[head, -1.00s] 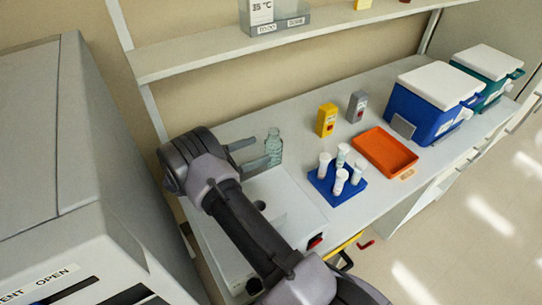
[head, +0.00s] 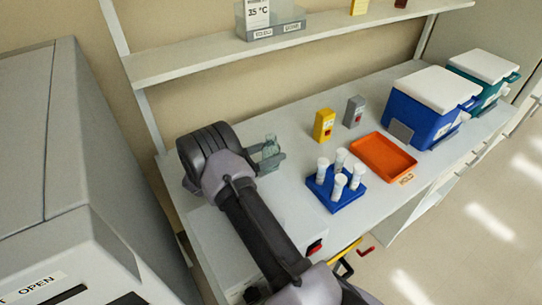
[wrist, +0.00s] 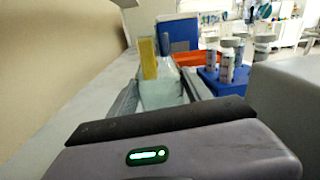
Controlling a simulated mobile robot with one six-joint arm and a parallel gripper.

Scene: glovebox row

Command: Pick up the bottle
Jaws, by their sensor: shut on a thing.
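The bottle (head: 270,147) is clear, pale green glass and stands upright near the back of the bench in the head view. My gripper (head: 268,159) is around it, with the fingers closed on its sides. In the wrist view the bottle (wrist: 160,92) sits between the two fingers of my gripper (wrist: 160,95). The fingers hide part of its lower body, and I cannot tell whether its base touches the bench.
On the bench stand a yellow box (head: 323,125), a grey box (head: 354,111), an orange tray (head: 384,157), a blue rack (head: 349,196) with several white-capped vials, and a blue cooler (head: 430,105). A shelf (head: 190,62) runs above. A large grey machine (head: 60,160) stands at left.

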